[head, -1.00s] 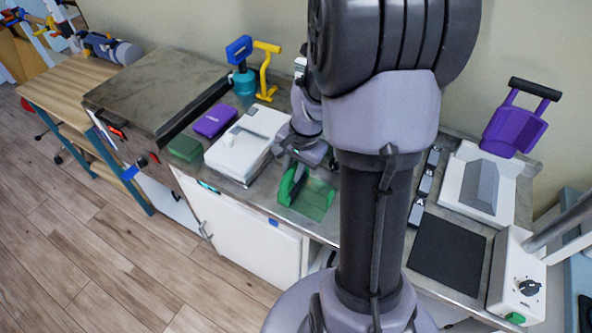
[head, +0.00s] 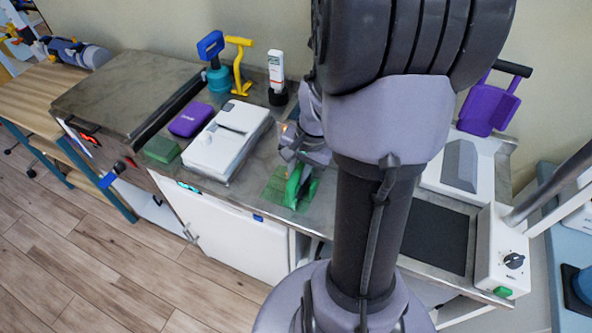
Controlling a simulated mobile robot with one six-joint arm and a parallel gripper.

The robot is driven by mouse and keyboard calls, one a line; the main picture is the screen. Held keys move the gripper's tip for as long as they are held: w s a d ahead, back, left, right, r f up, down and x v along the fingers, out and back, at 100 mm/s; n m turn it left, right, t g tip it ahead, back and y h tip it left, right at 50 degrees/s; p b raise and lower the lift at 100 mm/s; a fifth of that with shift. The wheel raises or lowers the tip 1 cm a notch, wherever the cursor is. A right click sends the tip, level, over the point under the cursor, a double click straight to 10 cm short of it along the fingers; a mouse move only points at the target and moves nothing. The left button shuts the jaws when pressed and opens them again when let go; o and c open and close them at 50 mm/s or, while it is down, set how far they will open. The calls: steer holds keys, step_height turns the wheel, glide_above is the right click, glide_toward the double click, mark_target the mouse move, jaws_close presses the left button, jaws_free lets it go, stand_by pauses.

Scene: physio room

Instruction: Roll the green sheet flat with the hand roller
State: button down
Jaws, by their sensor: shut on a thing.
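The green sheet (head: 272,187) is a thin, see-through green piece on the grey counter. Its left part shows; the rest is behind the roller and my arm. The hand roller has a green frame (head: 293,189) and stands at the right part of the sheet. The roller's drum is mostly hidden, and I cannot tell whether it touches the sheet. My gripper (head: 304,168) is shut on the hand roller from above, partly hidden by my arm.
Right of my arm are a black mat (head: 438,240) and a white switch box (head: 503,252).

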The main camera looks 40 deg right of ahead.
step_height(320, 180, up, 8)
steer(key=p, duration=0.6)
steer(key=shift+r+p, duration=0.15)
steer(key=shift+p, duration=0.25)
